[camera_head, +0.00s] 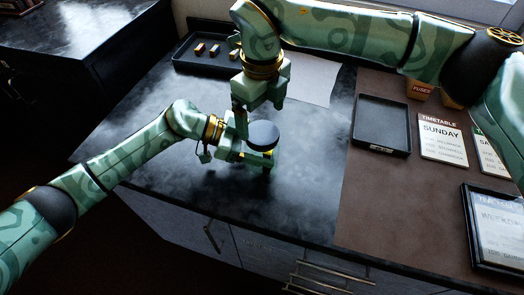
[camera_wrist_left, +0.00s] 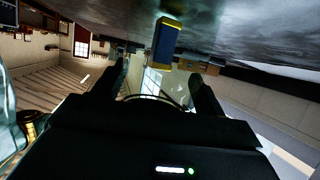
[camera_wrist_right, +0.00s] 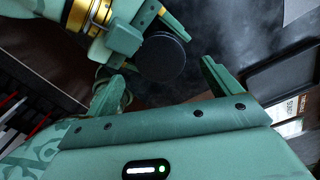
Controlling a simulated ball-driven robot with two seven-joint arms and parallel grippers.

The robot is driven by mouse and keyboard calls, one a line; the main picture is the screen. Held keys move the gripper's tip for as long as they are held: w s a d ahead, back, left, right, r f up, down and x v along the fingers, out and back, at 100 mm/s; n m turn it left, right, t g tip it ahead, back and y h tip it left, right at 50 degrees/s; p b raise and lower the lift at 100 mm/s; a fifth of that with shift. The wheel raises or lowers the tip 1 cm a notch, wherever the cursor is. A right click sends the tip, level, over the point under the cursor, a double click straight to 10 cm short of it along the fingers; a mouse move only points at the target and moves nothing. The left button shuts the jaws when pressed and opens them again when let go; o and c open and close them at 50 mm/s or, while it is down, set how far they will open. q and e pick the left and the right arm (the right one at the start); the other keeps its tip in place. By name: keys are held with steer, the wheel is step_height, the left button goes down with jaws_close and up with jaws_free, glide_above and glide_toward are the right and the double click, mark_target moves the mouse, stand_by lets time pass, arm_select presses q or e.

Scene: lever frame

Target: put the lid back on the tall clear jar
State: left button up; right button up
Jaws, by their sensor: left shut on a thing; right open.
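My left gripper (camera_head: 254,145) is shut on the tall clear jar, whose see-through wall shows only faintly between the fingers in the left wrist view (camera_wrist_left: 155,88). The lid, a dark round disc (camera_head: 263,134), lies flat at the jar's top, between and above the left fingers. It also shows in the right wrist view (camera_wrist_right: 162,57). I cannot tell whether it is fully seated. My right gripper (camera_head: 262,106) is open and empty, just behind and above the lid. Its spread fingers show in the right wrist view (camera_wrist_right: 162,80), with the lid beyond them.
A dark tray (camera_head: 190,62) with small blocks stands at the back. An empty black tray (camera_head: 381,148), a Sunday timetable card (camera_head: 440,138) and a framed timetable (camera_head: 493,245) lie at right. A blue block with yellow ends (camera_wrist_left: 163,45) stands on the counter. The counter's front left is clear.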

steer(key=shift+o, duration=1.2)
steer(key=shift+r, duration=0.15)
step_height(320, 180, up, 12)
steer(key=shift+w, duration=0.1)
arm_select(q)
steer(key=o, duration=2)
steer(key=shift+c, duration=0.2)
steer(key=p+v, duration=0.1)
steer(key=v, duration=1.5)
steer(key=shift+a, duration=0.2)
arm_select(e)
steer(key=shift+r, duration=0.75)
